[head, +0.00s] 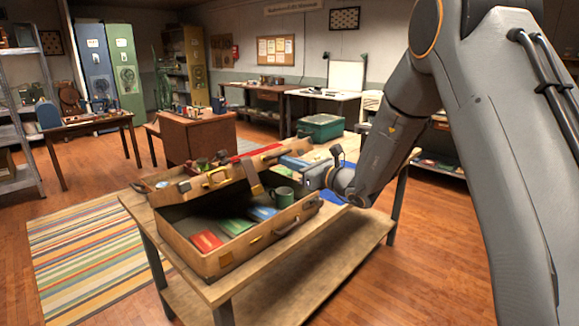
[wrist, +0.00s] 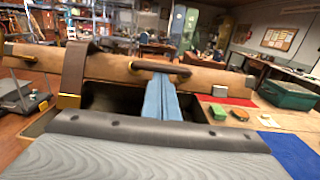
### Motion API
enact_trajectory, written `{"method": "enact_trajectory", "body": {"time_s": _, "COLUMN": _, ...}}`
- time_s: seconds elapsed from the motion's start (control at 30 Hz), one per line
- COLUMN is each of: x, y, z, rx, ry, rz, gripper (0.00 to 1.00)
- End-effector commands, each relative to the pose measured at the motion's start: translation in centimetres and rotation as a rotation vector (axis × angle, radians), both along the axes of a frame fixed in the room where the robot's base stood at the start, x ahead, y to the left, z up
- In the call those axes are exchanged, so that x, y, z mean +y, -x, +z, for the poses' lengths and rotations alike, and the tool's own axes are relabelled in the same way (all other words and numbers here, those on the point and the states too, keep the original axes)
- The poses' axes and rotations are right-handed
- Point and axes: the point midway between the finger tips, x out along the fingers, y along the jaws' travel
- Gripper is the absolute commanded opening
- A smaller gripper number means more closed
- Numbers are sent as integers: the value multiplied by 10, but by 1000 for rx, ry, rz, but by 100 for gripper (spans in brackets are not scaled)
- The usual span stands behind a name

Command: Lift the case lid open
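The brown case (head: 222,258) stands on the wooden table with its lid (head: 232,172) partly raised and tilted. The lid's front edge (wrist: 215,77) crosses the wrist view, with a dark handle (wrist: 160,67) and a brown strap (wrist: 74,72). The strap (head: 252,179) also hangs from the lid in the head view. My gripper (wrist: 164,82) reaches the lid edge. Its bluish fingers are together, their tips just under or behind the handle. I cannot tell whether the handle is pinched. Red (head: 206,241), green (head: 236,226) and blue (head: 262,212) books and a green mug (head: 283,197) lie inside.
A green box (head: 320,126) stands at the table's back. A red mat (wrist: 228,101) and a blue mat (wrist: 292,153) lie to the right of the case in the wrist view. A striped rug (head: 95,250) covers the floor at left. A desk (head: 197,135) stands behind.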

Motion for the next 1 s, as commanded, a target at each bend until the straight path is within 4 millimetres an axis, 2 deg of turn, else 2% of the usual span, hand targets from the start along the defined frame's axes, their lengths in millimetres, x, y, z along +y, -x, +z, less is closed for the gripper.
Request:
{"method": "enact_trajectory", "body": {"time_s": 0.37, "x": 0, "y": -1, "z": 2, "rx": -1, "ry": -1, "rz": 0, "gripper": 0}}
{"method": "enact_trajectory", "body": {"time_s": 0.8, "x": 9, "y": -7, "z": 23, "rx": -1, "ry": -1, "rz": 0, "gripper": 0}}
{"method": "enact_trajectory", "body": {"time_s": 1.0, "x": 9, "y": -7, "z": 24, "rx": -1, "ry": -1, "rz": 0, "gripper": 0}}
